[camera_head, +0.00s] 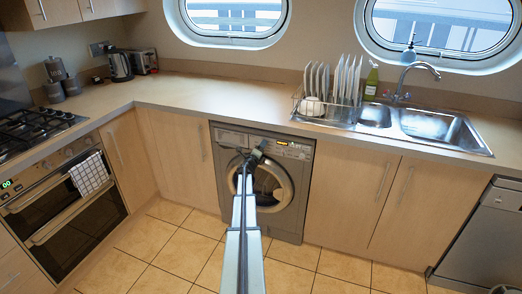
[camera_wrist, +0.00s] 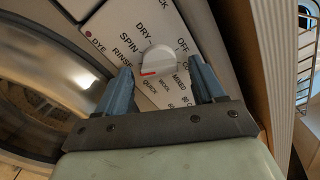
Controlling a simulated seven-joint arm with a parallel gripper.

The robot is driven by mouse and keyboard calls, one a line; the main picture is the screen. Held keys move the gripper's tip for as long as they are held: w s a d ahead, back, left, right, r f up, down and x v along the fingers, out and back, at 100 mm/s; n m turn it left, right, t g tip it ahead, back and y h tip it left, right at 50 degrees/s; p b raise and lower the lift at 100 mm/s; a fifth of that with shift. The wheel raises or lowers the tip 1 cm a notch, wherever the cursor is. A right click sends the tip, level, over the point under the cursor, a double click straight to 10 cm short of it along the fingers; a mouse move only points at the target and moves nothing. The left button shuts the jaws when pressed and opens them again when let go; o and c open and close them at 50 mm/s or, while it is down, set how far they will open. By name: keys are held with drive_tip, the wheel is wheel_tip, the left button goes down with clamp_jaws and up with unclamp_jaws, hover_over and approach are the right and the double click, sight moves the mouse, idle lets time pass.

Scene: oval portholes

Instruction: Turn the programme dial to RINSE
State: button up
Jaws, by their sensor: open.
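The programme dial (camera_wrist: 159,60) is a white round knob on the washing machine's light label panel, in the upper middle of the wrist view. Its red mark is on its lower left edge, nearest QUICK; the RINSE label (camera_wrist: 122,57) is to the left of it. OFF, DRY and SPIN run above. My gripper (camera_wrist: 160,66) is open, with one blue finger on each side of the dial and a gap visible on both sides. In the head view, my gripper (camera_head: 258,150) is at the top of the grey washing machine (camera_head: 300,205); I cannot make out the dial there.
The washing machine's round door (camera_wrist: 45,75) is left of my gripper in the wrist view. The worktop (camera_head: 215,95) overhangs above the machine. The tiled floor in front is clear.

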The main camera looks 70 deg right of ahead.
drive_tip(key=a, duration=1.3)
drive_tip(key=shift+a, duration=0.25)
